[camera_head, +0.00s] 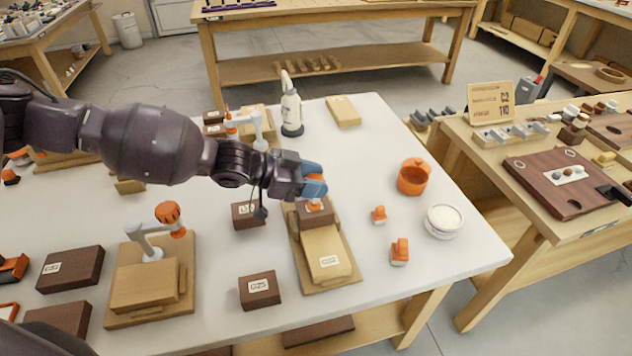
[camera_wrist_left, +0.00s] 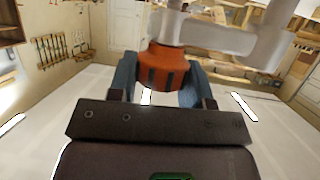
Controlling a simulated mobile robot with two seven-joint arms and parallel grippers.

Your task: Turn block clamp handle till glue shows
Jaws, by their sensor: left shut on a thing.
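My left gripper (camera_head: 313,185) reaches in from the left over the white table. In the left wrist view its blue fingers (camera_wrist_left: 158,80) are shut on the orange clamp handle (camera_wrist_left: 165,64), one on each side. The handle's grey metal arm (camera_wrist_left: 215,36) shows behind it. In the head view the gripper hides most of this handle. Below it, a brown block (camera_head: 315,216) sits at the far end of a light wooden block (camera_head: 326,250) on a wooden base (camera_head: 348,280). I cannot make out any glue. My right gripper does not show.
A second clamp with an orange knob (camera_head: 168,213) stands at the left. Labelled brown blocks (camera_head: 260,290) lie around. A glue bottle (camera_head: 291,107), an orange pot (camera_head: 413,177), a white tub (camera_head: 444,220) and small orange pieces (camera_head: 400,251) stand nearby. The table's right front corner is clear.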

